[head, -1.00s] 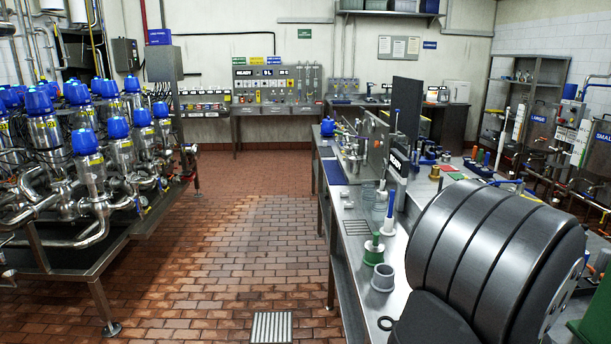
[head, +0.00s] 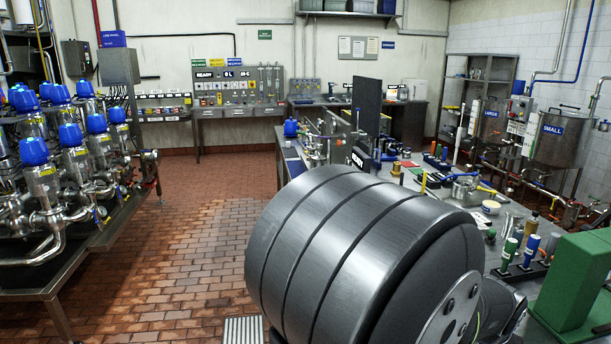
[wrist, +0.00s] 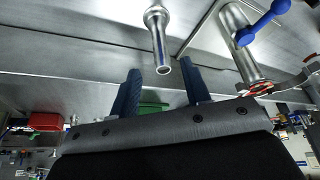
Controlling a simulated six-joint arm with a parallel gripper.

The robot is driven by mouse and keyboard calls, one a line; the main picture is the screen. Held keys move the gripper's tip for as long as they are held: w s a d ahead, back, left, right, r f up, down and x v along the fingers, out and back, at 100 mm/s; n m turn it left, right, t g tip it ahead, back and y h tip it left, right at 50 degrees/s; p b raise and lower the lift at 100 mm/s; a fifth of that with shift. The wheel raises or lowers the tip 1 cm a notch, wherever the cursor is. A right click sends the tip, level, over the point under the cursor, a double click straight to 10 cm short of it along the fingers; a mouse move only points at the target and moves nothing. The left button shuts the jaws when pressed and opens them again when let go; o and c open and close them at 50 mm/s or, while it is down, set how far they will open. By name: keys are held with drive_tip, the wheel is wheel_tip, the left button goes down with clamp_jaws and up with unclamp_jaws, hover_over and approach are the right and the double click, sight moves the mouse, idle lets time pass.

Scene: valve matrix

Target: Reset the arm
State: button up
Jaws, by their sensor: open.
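My gripper (wrist: 162,88) shows in the wrist view with its two blue-black fingers spread apart. Nothing is clamped between them. A steel pipe end (wrist: 158,38) with a round open mouth shows just beyond the gap, apart from the fingers as far as I can tell. In the head view a large dark grey ribbed link of my arm fills the lower middle. My gripper is not visible there, and the near bench behind the link is hidden.
Blue-capped valves (head: 70,135) stand on a rack at the left. The bench (head: 515,212) at the right holds tools and bottles. A green machine (head: 575,280) stands at the lower right. Steel tanks (head: 558,138) are at the back right. The brick floor (head: 200,225) between is clear.

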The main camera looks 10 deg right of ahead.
drive_tip(key=x, duration=1)
drive_tip(key=shift+a+f, duration=0.1)
drive_tip(key=shift+f, duration=0.3)
wheel_tip(320, 180, up, 4)
drive_tip(key=shift+r, duration=0.25)
drive_tip(key=shift+s+r, duration=0.4)
drive_tip(key=shift+s, duration=0.1)
